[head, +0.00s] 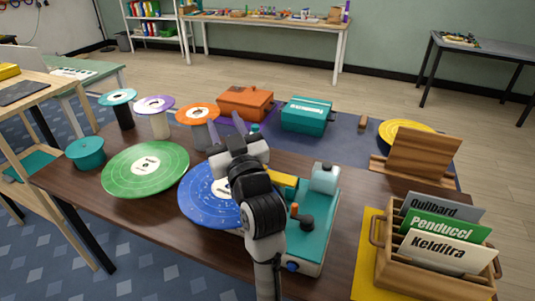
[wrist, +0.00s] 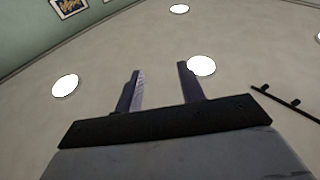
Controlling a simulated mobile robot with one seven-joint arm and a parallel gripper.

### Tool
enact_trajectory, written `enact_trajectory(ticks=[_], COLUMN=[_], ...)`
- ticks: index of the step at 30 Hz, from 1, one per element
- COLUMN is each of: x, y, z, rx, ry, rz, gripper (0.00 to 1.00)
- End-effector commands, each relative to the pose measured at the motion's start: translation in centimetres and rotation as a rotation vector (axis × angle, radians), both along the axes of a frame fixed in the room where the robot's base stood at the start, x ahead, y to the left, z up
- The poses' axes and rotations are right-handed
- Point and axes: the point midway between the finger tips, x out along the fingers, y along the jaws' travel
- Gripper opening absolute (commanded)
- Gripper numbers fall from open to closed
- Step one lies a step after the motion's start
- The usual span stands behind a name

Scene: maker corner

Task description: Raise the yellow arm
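The yellow arm (head: 284,181) shows in the head view as a short yellow piece at the back of the teal record player (head: 318,222), partly hidden behind my own arm. Its full length and tilt cannot be told. A blue record (head: 203,192) lies at the player's left, partly covered by my arm. My gripper (head: 228,124) is raised above the table, left of the yellow arm, with its fingers pointing up and away. In the wrist view my gripper (wrist: 162,85) has its two fingers apart with nothing between them, facing the ceiling.
A green record (head: 145,168) lies left on the brown table (head: 75,197). Spools with coloured discs, an orange box (head: 245,103) and a teal box (head: 307,114) stand behind. At right are a wooden stand (head: 422,155) and a wooden crate (head: 415,279) with labelled sleeves.

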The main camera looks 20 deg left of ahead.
Motion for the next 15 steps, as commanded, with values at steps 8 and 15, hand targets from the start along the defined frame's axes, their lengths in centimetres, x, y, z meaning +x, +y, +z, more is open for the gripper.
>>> enact_trajectory(ticks=[8,15], x=[4.5,3.9], y=[-10.0,-12.7], z=[-12.0,-15.5], rx=[-0.323,-0.394], ry=[0.471,0.592], rz=[-0.039,-0.014], gripper=[0.39,0.39])
